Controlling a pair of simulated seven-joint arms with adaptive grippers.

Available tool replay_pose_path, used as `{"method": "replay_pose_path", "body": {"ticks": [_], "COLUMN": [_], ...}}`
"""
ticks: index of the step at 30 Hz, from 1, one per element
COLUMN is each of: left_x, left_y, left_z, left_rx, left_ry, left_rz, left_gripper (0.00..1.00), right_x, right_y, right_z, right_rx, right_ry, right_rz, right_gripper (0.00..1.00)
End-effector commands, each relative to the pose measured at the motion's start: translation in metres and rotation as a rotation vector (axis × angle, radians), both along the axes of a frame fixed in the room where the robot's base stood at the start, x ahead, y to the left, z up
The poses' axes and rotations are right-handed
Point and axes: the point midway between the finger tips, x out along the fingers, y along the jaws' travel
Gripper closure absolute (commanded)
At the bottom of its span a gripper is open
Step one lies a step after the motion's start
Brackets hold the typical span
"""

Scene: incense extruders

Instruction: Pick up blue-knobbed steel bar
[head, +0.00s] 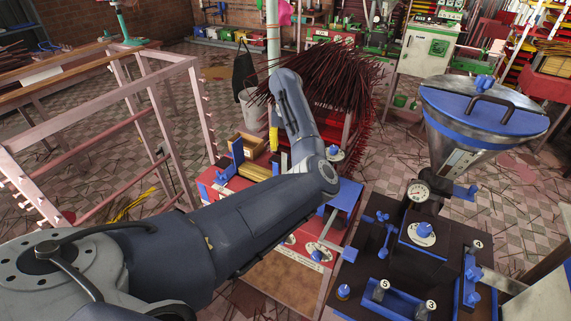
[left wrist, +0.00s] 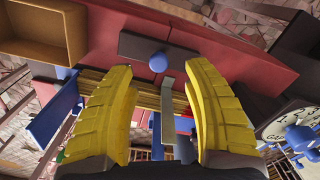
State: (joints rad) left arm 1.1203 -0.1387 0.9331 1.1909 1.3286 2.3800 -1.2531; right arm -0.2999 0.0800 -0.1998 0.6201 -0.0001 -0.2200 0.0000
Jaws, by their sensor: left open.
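My left gripper (left wrist: 160,78) is open in the left wrist view, its two yellow fingers spread apart with nothing gripped. A narrow grey steel bar (left wrist: 168,112) shows between the fingers, apart from both. A round blue knob (left wrist: 158,62) shows just beyond the bar's upper end, in front of a dark block; I cannot tell whether knob and bar join. In the head view my left gripper (head: 274,138) points down over the red machine, mostly hidden by my forearm, with one yellow finger showing. The bar cannot be made out clearly there. My right gripper is not in view.
The red machine (head: 215,193) carries a wooden box, which also shows in the left wrist view (left wrist: 40,30). A dark machine with blue parts and a steel hopper (head: 465,145) stands at right. A bundle of dark red sticks (head: 335,80) is behind my arm. A pink rack (head: 100,125) stands left.

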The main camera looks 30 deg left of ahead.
Motion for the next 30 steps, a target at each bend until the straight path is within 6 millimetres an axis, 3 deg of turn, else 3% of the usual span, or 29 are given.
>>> {"method": "replay_pose_path", "body": {"ticks": [12, 24, 30], "left_x": [-0.001, -0.001, -0.001], "left_y": [0.002, 0.001, 0.001], "left_z": [-0.044, -0.051, -0.051], "left_rx": [0.000, -0.001, 0.000], "left_ry": [0.001, 0.000, 0.000], "left_rz": [-0.002, -0.001, -0.001], "left_gripper": [0.50, 0.49, 0.72], "right_x": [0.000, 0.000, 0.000], "right_y": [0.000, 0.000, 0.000], "right_z": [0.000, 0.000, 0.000], "right_rx": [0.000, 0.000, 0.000], "right_ry": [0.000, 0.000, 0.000], "right_rz": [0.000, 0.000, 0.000], "right_gripper": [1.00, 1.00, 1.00]}}
